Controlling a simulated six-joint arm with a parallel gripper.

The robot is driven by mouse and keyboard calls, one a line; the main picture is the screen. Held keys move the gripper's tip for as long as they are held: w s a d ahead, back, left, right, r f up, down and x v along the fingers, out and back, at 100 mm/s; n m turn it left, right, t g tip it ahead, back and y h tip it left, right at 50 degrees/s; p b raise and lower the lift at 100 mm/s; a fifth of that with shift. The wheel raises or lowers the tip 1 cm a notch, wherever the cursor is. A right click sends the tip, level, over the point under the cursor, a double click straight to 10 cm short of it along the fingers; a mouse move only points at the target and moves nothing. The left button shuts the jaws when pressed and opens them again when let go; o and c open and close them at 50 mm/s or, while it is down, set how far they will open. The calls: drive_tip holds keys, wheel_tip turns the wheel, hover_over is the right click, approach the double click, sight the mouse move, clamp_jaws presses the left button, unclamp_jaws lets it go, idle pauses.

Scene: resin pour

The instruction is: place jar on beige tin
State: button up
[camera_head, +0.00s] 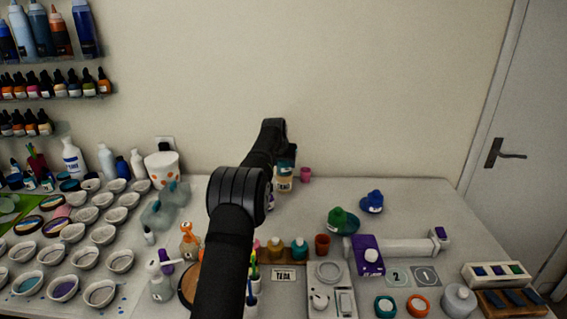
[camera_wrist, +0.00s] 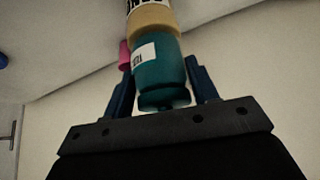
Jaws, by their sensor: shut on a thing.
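The jar is teal with a white label, seen in the wrist view (camera_wrist: 172,75) between my gripper's two blue fingers (camera_wrist: 160,72). My gripper is shut on it. In the head view the jar (camera_head: 288,161) shows small and dark, partly covered by my arm, right above the beige tin (camera_head: 285,184). The beige tin, with a label, stands at the back of the table. In the wrist view the tin (camera_wrist: 152,19) lines up with the jar's far end. They look touching or very close; I cannot tell which.
A pink cup (camera_head: 305,174) stands just right of the tin, near the wall. Many small bowls (camera_head: 86,258) cover the left. The tabletop between tin and blue bottle is mostly clear.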

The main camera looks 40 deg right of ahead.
drive_tip(key=o, duration=1.2)
drive_tip(key=shift+f, duration=0.15)
drive_tip(key=shift+a+r, duration=0.15)
drive_tip(key=shift+r, duration=0.25)
drive_tip(key=v, duration=1.1)
drive_tip(key=shift+s+a+r, duration=0.1)
drive_tip(key=shift+s+r, duration=0.05)
drive_tip(key=shift+s, duration=0.05)
